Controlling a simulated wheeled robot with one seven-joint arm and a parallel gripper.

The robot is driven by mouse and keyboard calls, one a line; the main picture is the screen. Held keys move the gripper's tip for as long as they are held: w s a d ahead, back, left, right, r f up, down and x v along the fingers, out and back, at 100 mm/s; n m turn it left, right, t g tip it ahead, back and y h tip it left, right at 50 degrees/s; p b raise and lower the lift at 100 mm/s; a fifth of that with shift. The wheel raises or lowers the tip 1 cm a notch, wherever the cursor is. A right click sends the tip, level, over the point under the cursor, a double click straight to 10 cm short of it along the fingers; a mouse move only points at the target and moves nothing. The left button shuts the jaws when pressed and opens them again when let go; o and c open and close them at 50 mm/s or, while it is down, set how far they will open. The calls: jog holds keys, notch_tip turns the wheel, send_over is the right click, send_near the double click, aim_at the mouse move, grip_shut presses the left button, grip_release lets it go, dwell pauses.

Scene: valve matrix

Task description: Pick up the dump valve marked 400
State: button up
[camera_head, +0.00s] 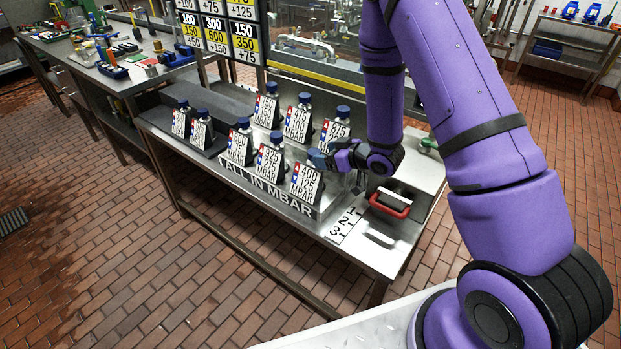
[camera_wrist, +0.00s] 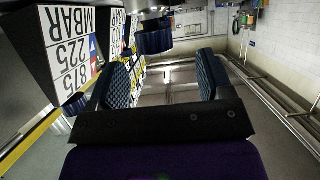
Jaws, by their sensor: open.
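The dump valve marked 400 (camera_head: 306,181) stands upright at the right end of the front row on the steel bench, its white tag reading 400, 125, MBAR. My gripper (camera_head: 326,158) is just above and right of this valve in the head view. The wrist view shows my gripper (camera_wrist: 164,80) open, with two blue textured pads apart and nothing held between them. A blue ribbed cap (camera_wrist: 154,40) shows beyond the pads; I cannot tell which valve it belongs to.
Several similar valves, such as the 475 one (camera_head: 299,119), stand behind and left. A red-handled tray (camera_head: 390,205) and a 1-2-3 strip (camera_head: 344,225) lie at right.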

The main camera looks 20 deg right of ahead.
aim_at(316, 152)
jog(key=shift+w+x, duration=0.2)
jog(key=shift+x, duration=2.5)
jog(key=shift+d+r, duration=0.1)
jog(key=shift+d, duration=0.1)
grip_shut()
